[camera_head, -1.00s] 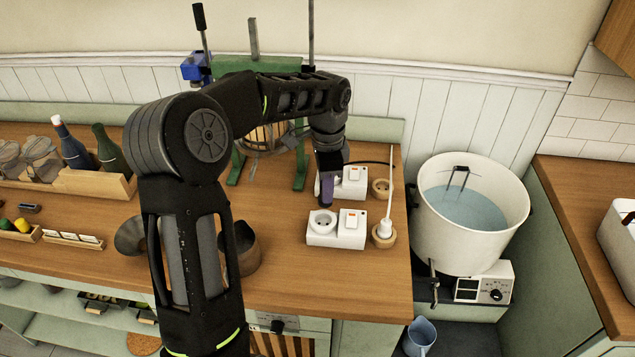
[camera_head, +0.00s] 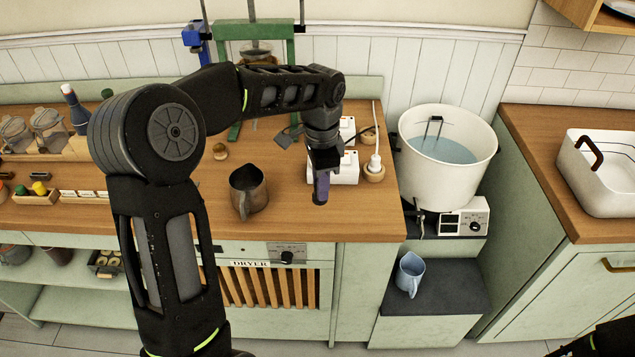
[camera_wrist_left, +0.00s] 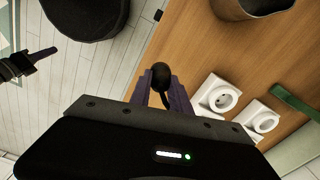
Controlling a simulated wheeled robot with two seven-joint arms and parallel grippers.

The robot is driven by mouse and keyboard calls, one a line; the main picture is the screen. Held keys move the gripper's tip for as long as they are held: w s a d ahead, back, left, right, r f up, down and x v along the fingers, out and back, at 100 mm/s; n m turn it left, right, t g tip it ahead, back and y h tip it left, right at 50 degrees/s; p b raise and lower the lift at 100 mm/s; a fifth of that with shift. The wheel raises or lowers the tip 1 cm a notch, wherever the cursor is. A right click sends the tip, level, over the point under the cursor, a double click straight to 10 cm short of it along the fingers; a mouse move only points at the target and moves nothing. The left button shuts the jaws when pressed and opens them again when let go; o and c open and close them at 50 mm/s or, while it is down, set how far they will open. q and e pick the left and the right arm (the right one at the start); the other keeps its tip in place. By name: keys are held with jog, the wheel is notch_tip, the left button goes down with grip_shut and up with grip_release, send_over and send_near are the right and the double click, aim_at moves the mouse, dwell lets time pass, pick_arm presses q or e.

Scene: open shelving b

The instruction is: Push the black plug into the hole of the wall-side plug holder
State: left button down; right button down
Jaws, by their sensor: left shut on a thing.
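My left gripper (camera_head: 321,190) points down just in front of the near white socket block (camera_head: 347,170), by the counter's front edge. The wall-side plug holder (camera_head: 369,137) is a round wooden piece beside the far socket block (camera_head: 347,128), behind and right of my gripper. Its hole is not clear. The nearer wooden holder (camera_head: 374,174) has a white plug (camera_head: 375,160) standing in it. My right gripper (camera_wrist_left: 38,55) shows at the wrist view's left edge; its jaws are unclear.
A metal jug (camera_head: 248,192) stands left of my gripper. A white tub of water (camera_head: 445,175) stands past the counter's right end. A green frame (camera_head: 250,45) stands at the back. The counter between jug and socket blocks is bare.

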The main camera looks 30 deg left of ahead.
dwell(0.6)
pick_arm(q)
jog(key=d+f+n, duration=0.1)
jog(key=d+n, duration=0.2)
jog(key=w+d+f+n+b, duration=0.1)
jog(key=d+f+n, duration=0.1)
jog(key=d+n, duration=0.1)
jog(key=d+f+n+b, duration=0.1)
jog(key=d+f+n, duration=0.1)
jog(key=d, duration=0.1)
jog(key=shift+w+d+n, duration=0.15)
jog(key=shift+w+n, duration=0.2)
jog(key=shift+n, duration=0.05)
jog(key=shift+d+f+n, duration=0.1)
jog(key=shift+d+n, duration=0.1)
jog(key=shift+n, duration=0.1)
jog(key=shift+w, duration=0.1)
